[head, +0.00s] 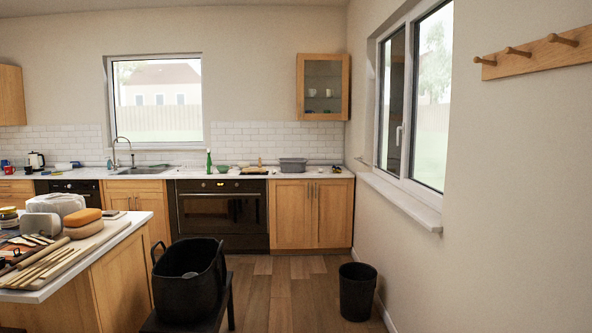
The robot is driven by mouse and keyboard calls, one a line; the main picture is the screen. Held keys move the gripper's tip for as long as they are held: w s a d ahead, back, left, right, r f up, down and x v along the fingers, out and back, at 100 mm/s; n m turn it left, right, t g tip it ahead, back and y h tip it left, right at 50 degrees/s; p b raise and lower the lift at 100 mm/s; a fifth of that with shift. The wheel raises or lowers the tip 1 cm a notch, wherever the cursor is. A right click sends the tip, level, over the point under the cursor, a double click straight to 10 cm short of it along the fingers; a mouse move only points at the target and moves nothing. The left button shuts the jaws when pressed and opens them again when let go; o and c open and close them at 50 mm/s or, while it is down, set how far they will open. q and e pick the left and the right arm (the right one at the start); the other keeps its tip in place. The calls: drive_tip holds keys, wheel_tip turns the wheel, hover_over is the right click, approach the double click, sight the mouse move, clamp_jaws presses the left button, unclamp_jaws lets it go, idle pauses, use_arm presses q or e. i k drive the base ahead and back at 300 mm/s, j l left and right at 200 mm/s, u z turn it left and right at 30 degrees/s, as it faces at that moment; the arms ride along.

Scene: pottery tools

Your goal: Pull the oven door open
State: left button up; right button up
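A black built-in oven (222,214) sits under the back counter, across the room from me. Its dark glass door (219,210) looks shut, with a thin horizontal handle near its top edge. A control panel with knobs and a small lit display runs above the door. The oven's lower left part is partly hidden by a black bucket in front. Neither of my grippers shows in the head view.
The black bucket (188,283) stands on a dark stool (231,305) between me and the oven. A worktop (110,240) with pottery tools is at left. A black bin (357,291) stands near the right wall. Wooden floor (290,290) is clear between stool and bin.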

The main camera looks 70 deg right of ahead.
sight(217, 211)
drive_tip(key=z, duration=2)
